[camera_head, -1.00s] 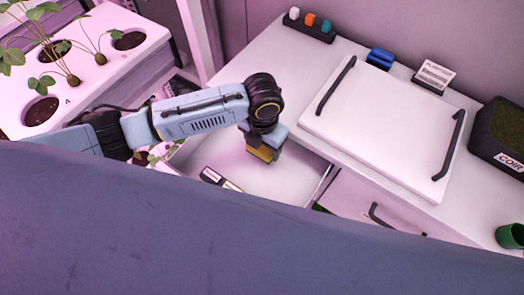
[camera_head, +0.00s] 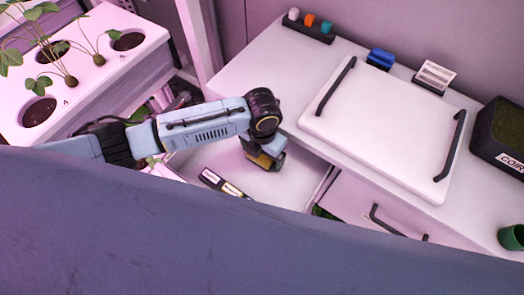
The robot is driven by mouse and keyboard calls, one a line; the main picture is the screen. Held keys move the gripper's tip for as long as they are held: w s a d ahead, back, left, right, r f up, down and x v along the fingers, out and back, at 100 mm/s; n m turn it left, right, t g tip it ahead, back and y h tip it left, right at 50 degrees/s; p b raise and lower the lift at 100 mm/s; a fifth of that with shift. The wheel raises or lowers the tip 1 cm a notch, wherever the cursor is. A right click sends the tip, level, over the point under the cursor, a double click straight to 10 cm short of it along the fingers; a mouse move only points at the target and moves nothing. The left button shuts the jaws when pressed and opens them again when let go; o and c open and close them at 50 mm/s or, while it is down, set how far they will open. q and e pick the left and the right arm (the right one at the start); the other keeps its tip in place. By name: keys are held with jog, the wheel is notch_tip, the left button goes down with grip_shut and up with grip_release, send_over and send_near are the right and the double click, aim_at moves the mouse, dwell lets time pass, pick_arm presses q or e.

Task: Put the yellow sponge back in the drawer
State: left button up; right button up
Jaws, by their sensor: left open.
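The yellow sponge (camera_head: 263,160) shows at the end of my left gripper (camera_head: 268,164), low over the open drawer (camera_head: 215,165) under the white counter. The gripper's jaws are open, with the sponge between or just under them. I cannot tell whether the sponge touches the drawer floor. The gripper and wrist hide part of the sponge, and the blue-grey surface in front hides the near part of the drawer. My right gripper is not in view.
A dark item with pale labels (camera_head: 222,184) lies in the drawer left of the sponge. A white board with black handles (camera_head: 385,125) covers much of the counter (camera_head: 270,62). A coir box (camera_head: 500,130) and green cup (camera_head: 511,237) stand right. A planter (camera_head: 80,80) is at left.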

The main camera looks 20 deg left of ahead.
pick_arm(q)
jog(key=shift+r, duration=0.1)
notch_tip(320, 180, up, 12)
jog(key=p, duration=0.2)
dwell(0.5)
